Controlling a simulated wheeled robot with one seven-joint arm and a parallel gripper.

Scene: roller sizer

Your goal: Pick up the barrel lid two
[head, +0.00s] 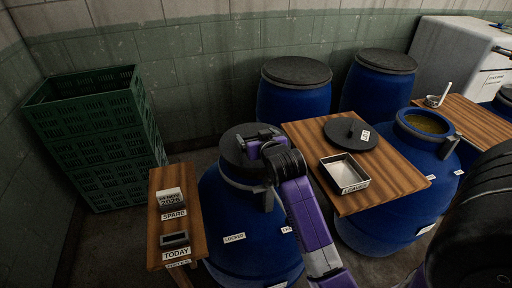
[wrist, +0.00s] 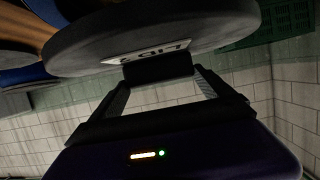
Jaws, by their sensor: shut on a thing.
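A dark round lid (head: 238,150) is at the blue barrel (head: 235,225) with the "LOCKED"-like label, in the middle of the head view. My gripper (head: 266,146) is at this lid's right side, shut on its dark grip. In the wrist view the lid (wrist: 205,28) fills the top, and my gripper (wrist: 158,72) is shut on the dark block below its label. The label is upside down and seems to read "LID", with the rest unclear. The lid looks tilted over the barrel's neck; I cannot tell whether they touch.
Another dark lid (head: 340,139) with a knob and tag lies on the wooden table (head: 395,172), beside a metal tray (head: 343,172). An open blue barrel (head: 430,150) stands right. A small stand (head: 162,225) and green crates (head: 95,140) are left. Two lidded barrels stand behind.

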